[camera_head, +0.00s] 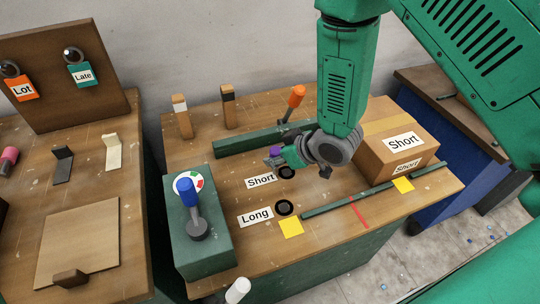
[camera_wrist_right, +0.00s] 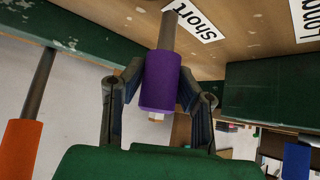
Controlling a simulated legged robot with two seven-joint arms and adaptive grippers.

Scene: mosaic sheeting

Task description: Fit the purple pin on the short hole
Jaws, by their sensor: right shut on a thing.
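My right gripper (camera_head: 275,158) hangs over the workbench, just behind the short hole (camera_head: 287,172). It is shut on the purple pin (camera_head: 276,151), mostly hidden by the gripper in the head view. In the right wrist view the fingers (camera_wrist_right: 160,95) flank the pin's purple handle (camera_wrist_right: 161,80), and its grey shaft (camera_wrist_right: 168,30) points toward the "Short" label (camera_wrist_right: 195,18). The "Short" label (camera_head: 261,181) lies left of the short hole. My left gripper is not in view.
The long hole (camera_head: 284,207) is in front, beside its "Long" label (camera_head: 255,215). An orange-topped pin (camera_head: 295,97) stands behind the gripper. A cardboard box (camera_head: 375,135) is to the right. A green box with a blue-topped lever (camera_head: 188,195) is at left.

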